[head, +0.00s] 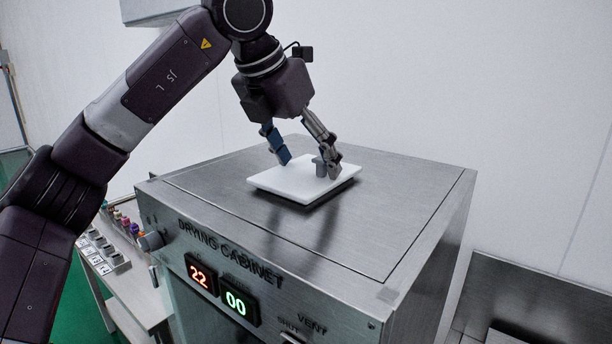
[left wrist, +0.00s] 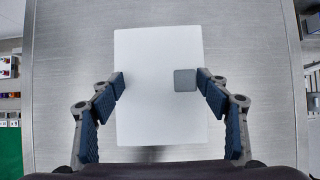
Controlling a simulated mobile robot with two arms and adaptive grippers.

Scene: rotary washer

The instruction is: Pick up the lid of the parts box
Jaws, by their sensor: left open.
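The lid is a flat white plate (head: 285,183) with a small grey knob (head: 320,167) on it. It lies flat on top of the drying cabinet (head: 400,215). My left gripper (head: 308,161) is open just above the lid, pointing down. In the left wrist view the lid (left wrist: 150,120) lies between and below the fingers of my gripper (left wrist: 160,84). The knob (left wrist: 185,80) is between the fingers, close beside the right one; I cannot tell if they touch. The other finger is well apart from the knob. My right gripper is not in view.
The cabinet top is bare steel around the lid. A side table (head: 140,290) with several small parts and coloured pieces stands at the left. A steel surface (head: 540,300) lies lower at the right. White walls stand behind.

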